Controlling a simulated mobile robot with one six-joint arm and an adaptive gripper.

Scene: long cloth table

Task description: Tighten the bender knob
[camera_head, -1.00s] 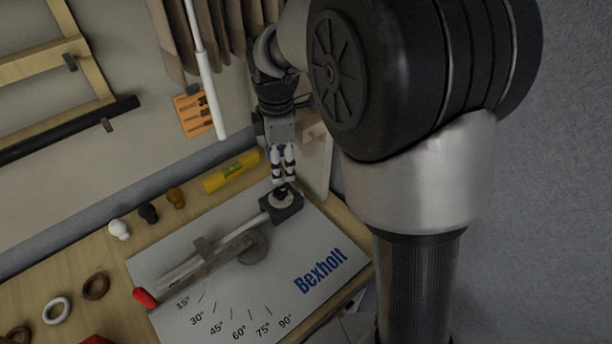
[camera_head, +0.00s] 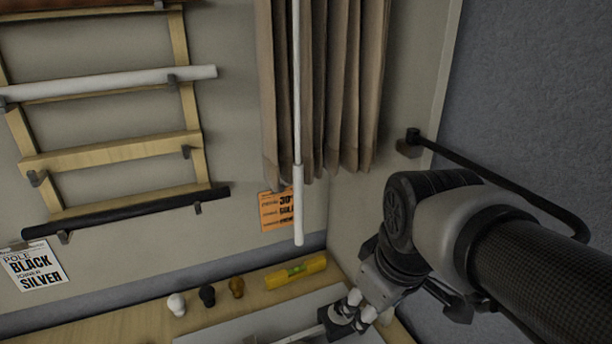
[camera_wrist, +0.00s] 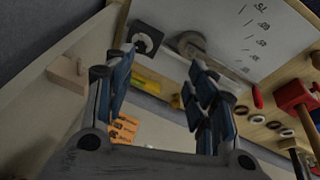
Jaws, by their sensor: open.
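The bender's grey-white board (camera_head: 245,323) shows only in part at the bottom of the head view. Its black clamp block (camera_head: 336,330) is near the board's right end, and my gripper (camera_head: 362,306) is close beside it. In the wrist view the block (camera_wrist: 150,33) carries a small round knob (camera_wrist: 142,43). My gripper (camera_wrist: 162,60) is open there, its two blue-padded fingers apart with nothing between them. The knob and block show beyond the fingertips, nearer the left finger. The bender's roller (camera_wrist: 187,43) and red lever grip (camera_wrist: 257,97) are to the right.
A yellow level (camera_head: 296,272) and small finials (camera_head: 207,296) stand along the back of the table. A white rod (camera_head: 298,205) hangs before a curtain (camera_head: 325,90). A red mallet (camera_wrist: 293,95) and several rings lie right in the wrist view. A side wall (camera_head: 395,195) is near my gripper.

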